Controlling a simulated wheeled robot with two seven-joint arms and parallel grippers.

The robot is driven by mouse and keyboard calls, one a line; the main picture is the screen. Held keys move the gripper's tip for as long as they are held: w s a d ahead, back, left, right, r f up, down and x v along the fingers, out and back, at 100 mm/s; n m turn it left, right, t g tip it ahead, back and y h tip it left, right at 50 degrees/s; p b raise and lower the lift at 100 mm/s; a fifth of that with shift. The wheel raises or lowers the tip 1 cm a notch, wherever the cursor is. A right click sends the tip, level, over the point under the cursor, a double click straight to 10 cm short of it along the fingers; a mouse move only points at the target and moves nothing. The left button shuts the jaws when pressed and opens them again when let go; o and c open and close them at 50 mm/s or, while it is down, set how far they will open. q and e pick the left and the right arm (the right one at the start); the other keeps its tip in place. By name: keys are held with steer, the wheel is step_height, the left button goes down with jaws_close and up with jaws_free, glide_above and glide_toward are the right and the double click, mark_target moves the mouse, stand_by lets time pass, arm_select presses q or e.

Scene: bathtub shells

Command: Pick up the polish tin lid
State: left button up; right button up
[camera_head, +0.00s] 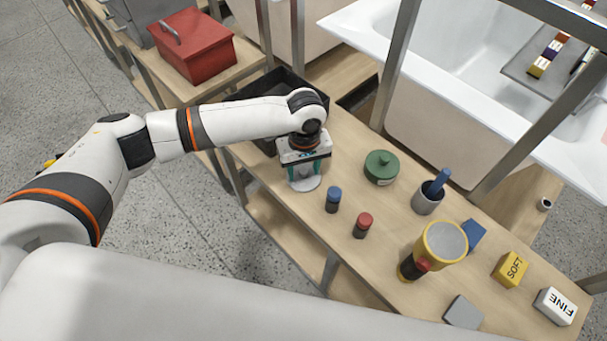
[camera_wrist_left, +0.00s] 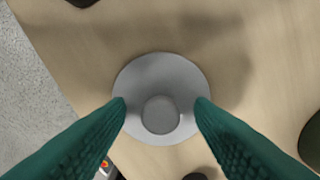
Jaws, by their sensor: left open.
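A pale grey round disc with a raised round knob, which looks like a lid, lies flat on the wooden bench (camera_head: 345,135); this grey disc (camera_head: 306,184) is below my left gripper (camera_head: 303,170). In the left wrist view the grey disc (camera_wrist_left: 163,72) is in the middle, with its knob between the two green fingertips of my left gripper (camera_wrist_left: 160,108). The fingers are apart and hold nothing. My right gripper is not in view.
Close by stand a blue-topped jar (camera_head: 333,199) and a red-topped jar (camera_head: 362,225). A grey cup with a blue handle (camera_head: 429,197), a yellow torch-like thing (camera_head: 441,243) and several blocks stand farther right. A black crate (camera_head: 285,83) is behind the gripper.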

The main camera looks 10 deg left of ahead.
arm_select(q)
steer(key=c, duration=1.1)
jaws_close()
steer(key=shift+r, duration=0.2)
